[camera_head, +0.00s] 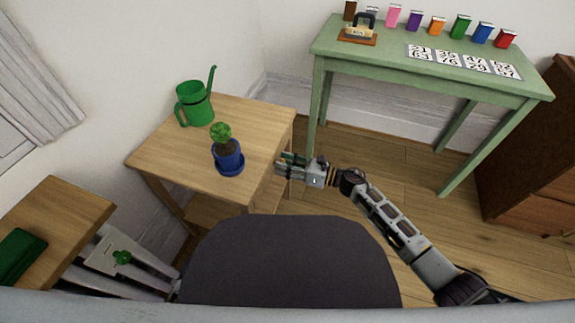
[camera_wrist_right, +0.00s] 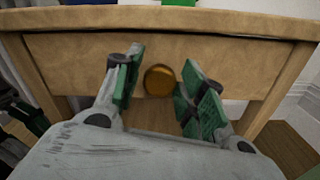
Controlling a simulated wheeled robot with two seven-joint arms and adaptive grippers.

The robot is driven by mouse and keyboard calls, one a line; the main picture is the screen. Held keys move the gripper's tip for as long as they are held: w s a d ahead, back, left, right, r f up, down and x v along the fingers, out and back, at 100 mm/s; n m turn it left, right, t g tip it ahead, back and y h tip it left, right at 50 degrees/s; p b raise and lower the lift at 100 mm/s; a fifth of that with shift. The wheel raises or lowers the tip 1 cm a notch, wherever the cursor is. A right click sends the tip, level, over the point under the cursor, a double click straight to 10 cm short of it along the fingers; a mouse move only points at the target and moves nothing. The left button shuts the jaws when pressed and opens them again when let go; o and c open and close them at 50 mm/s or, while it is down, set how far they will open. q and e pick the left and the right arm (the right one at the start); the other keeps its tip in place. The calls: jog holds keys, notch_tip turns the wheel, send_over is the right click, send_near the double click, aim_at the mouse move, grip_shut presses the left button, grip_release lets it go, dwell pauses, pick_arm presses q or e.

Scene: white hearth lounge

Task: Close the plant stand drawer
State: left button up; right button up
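The plant stand (camera_head: 262,115) is a light wooden table carrying a blue pot with a small plant (camera_head: 228,155) and a green watering can (camera_head: 195,103). Its drawer front (camera_wrist_right: 225,65) faces my right wrist camera and has a round brass knob (camera_wrist_right: 159,80). A dark line runs under the tabletop; I cannot tell how far out the drawer is. My right gripper (camera_head: 282,164) is at the stand's right side. In the right wrist view its green-padded fingers (camera_wrist_right: 158,90) are spread, one on each side of the knob, with gaps. My left gripper does not show in the head view.
A green table (camera_head: 335,58) with colored boxes and number cards stands at the back. A brown cabinet (camera_head: 520,165) is at right, a dark chair-like shape (camera_head: 290,260) in front. Bare floor (camera_head: 415,165) lies right of my right gripper.

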jog(key=shift+o, duration=0.5)
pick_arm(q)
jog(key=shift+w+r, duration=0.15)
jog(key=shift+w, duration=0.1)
pick_arm(e)
jog(key=v, duration=1.2)
jog(key=shift+d, duration=0.1)
